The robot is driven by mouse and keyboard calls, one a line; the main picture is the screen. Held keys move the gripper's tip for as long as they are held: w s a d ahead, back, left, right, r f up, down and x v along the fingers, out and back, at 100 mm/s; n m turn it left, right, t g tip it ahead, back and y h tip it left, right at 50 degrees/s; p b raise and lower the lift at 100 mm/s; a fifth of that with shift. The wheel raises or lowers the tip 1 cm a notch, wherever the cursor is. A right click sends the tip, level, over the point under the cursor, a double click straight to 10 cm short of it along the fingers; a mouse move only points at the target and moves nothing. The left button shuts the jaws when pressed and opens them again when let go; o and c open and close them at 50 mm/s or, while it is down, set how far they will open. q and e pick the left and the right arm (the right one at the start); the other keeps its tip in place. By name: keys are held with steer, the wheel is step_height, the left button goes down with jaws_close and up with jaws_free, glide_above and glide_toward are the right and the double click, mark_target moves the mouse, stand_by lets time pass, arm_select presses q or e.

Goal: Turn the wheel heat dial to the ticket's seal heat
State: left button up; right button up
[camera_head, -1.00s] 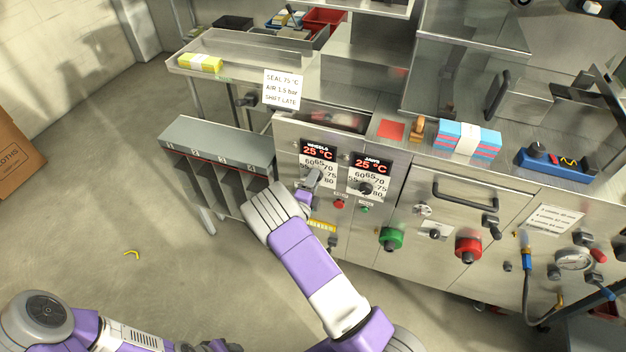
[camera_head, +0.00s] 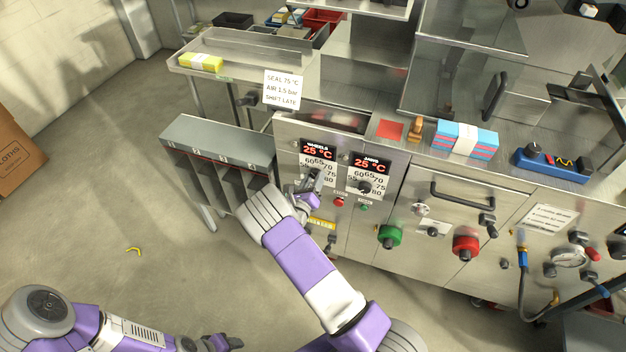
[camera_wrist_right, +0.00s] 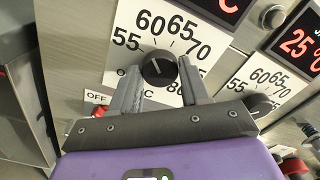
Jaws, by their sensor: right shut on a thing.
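The ticket (camera_head: 284,89) reads SEAL 75 °C, AIR 1.5 bar, SHIFT LATE. The black wheel heat dial (camera_wrist_right: 159,69) sits on a white scale plate (camera_wrist_right: 140,22) whose readable numbers include 55, 60, 65 and 70. A pale mark shows on the dial, but its exact reading is unclear. My right gripper (camera_wrist_right: 160,73) has one finger on each side of the dial and is shut on it. In the head view the right gripper (camera_head: 313,185) largely hides this dial. The WHEELS display (camera_head: 318,150) shows 25 °C. My left gripper (camera_head: 224,343) is low at the bottom edge, its jaws unclear.
The jaws dial (camera_head: 364,187) is close on the right, under its own 25 °C display (camera_head: 370,164). A red button (camera_head: 339,202) and a green button (camera_head: 363,208) lie below. A grey slotted rack (camera_head: 222,143) stands left of the panel.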

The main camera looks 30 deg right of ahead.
steer(key=m, duration=0.3)
steer(key=shift+m, duration=0.4)
steer(key=m, duration=0.3)
steer(key=shift+m, duration=0.3)
steer(key=shift+s+d+f+m+b, duration=0.1)
steer(key=shift+m+b, duration=4.25)
steer(key=shift+m, duration=4.85)
steer(key=o, duration=1.1)
steer(key=shift+c, duration=0.2)
